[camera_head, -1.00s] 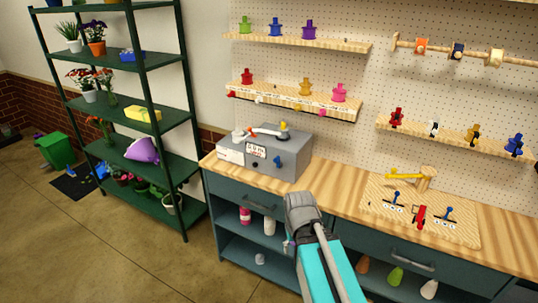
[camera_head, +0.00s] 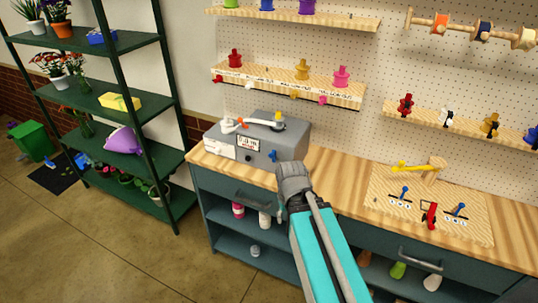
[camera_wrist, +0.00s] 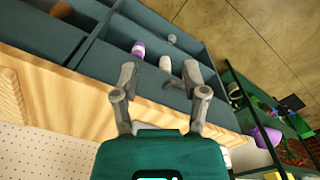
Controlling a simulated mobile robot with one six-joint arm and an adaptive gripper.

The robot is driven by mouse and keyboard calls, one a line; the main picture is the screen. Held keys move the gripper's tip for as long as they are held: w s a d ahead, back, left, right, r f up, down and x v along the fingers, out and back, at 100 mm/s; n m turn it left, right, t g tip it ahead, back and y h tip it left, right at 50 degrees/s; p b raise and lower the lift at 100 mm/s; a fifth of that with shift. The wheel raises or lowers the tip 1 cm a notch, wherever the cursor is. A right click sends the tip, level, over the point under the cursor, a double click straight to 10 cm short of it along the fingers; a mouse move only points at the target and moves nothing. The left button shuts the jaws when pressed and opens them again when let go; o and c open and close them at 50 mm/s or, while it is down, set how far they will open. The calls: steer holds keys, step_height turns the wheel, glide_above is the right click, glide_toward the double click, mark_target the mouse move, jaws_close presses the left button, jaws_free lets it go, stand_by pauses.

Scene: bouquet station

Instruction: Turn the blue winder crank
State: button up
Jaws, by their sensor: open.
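A grey box (camera_head: 256,139) sits on the left end of the wooden counter. A small blue handle (camera_head: 273,156) shows at its front right, and a white arm with orange and yellow ends lies on its top. Blue levers (camera_head: 405,192) also stand on the wooden board at the right; I cannot tell which blue part is the winder crank. My gripper (camera_wrist: 160,72) is open and empty in the wrist view, its fingers over the counter's front edge and the shelves below. In the head view my wrist is just right of the grey box and hides most of the fingers.
The wooden board (camera_head: 380,207) also carries a yellow lever (camera_head: 412,168) and a red piece (camera_head: 430,215). Pegboard shelves with coloured pieces hang above. A green shelf rack (camera_head: 112,83) with plants stands left. The counter between box and board is clear.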

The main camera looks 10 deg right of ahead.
steer(key=shift+o, duration=0.7)
steer(key=w+d+f+n+t+h+b, duration=0.1)
steer(key=w+f+n+t+h+b, duration=0.15)
steer(key=w+n+h+b, duration=0.35)
steer(key=w+d+f+n+t+h+b, duration=0.1)
steer(key=w+d+n+t+h+b, duration=0.15)
steer(key=n, duration=0.45)
steer(key=w+a+r+n+t+h+b, duration=0.1)
steer(key=w+a+n+t+b, duration=0.3)
steer(key=n, duration=0.5)
steer(key=w+a+r+n+t+h+b, duration=0.1)
steer(key=w+a+r+n+t+b, duration=0.2)
steer(key=n, duration=0.7)
steer(key=w+a+t+b, duration=0.2)
steer(key=a, duration=0.2)
steer(key=shift+a+r+t, duration=0.3)
steer(key=shift+r, duration=0.05)
steer(key=shift+w+d, duration=0.1)
steer(key=shift+w, duration=0.05)
